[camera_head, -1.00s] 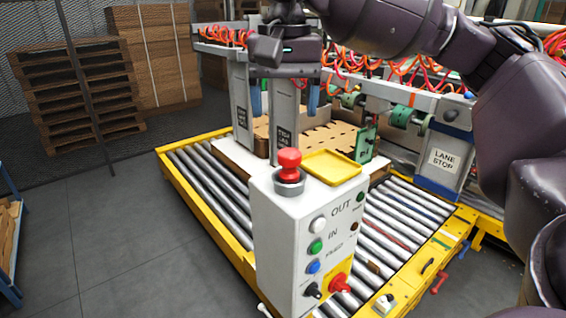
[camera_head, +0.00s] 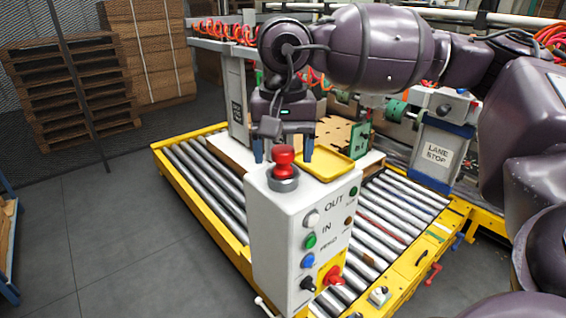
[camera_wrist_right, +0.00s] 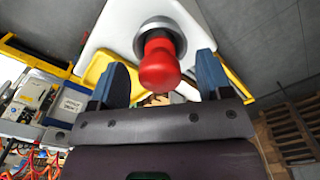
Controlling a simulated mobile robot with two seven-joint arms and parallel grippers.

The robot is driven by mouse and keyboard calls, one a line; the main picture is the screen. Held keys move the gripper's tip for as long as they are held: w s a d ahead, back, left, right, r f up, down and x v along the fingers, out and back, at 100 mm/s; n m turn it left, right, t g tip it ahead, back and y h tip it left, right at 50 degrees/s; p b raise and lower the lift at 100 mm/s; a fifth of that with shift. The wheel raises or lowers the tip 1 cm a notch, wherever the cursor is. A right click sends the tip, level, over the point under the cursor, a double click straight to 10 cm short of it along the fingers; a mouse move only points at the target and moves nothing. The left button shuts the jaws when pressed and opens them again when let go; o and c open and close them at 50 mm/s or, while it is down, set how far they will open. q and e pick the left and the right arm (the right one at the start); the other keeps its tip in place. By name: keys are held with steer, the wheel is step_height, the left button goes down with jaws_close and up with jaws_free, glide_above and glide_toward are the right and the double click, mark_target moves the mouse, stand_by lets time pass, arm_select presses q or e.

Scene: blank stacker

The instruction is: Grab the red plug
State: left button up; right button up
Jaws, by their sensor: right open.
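The red plug (camera_head: 284,161) is a red knob standing upright in a grey round collar on top of the white control box (camera_head: 275,225). My right gripper (camera_head: 283,152) is above the box top, fingers down and open, with one blue finger on each side of the plug's head in the head view. In the right wrist view the red plug (camera_wrist_right: 160,65) shows between the two blue fingers (camera_wrist_right: 162,72), with a gap on both sides. Whether the fingers are level with the plug's head is hard to tell. My left gripper is not in view.
The box front has several buttons and a red switch (camera_head: 333,276). A roller conveyor (camera_head: 205,180) with yellow edges runs behind. Stacked pallets (camera_head: 72,88) stand at the back left.

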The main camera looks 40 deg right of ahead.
steer(key=c, duration=1)
steer(key=shift+c, duration=0.2)
